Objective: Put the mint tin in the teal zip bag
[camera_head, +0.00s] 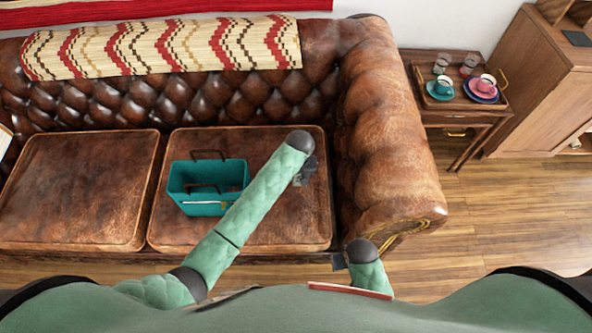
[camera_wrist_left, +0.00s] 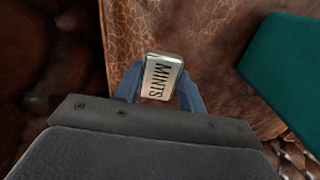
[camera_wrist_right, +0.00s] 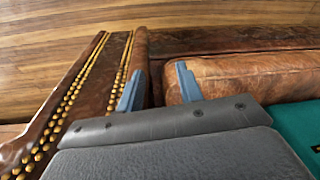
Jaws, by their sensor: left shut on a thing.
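The mint tin (camera_wrist_left: 161,77), pale metal with "MINTS" on its face, is between the blue fingers of my left gripper (camera_head: 306,172), which is shut on it over the right seat cushion. The tin cannot be made out in the head view. The teal zip bag (camera_head: 184,193) stands on the same cushion, left of my left gripper, with its top open and dark handles showing. It is also at the right of the left wrist view (camera_wrist_left: 289,72). My right gripper (camera_wrist_right: 158,83) is open and empty near the sofa's front edge.
The brown leather sofa has a free left cushion (camera_head: 75,190) and a thick armrest (camera_head: 388,140) on the right. A patterned throw (camera_head: 165,46) lies over its back. A side table (camera_head: 462,112) at the right holds cups and glasses. Wooden floor is clear in front.

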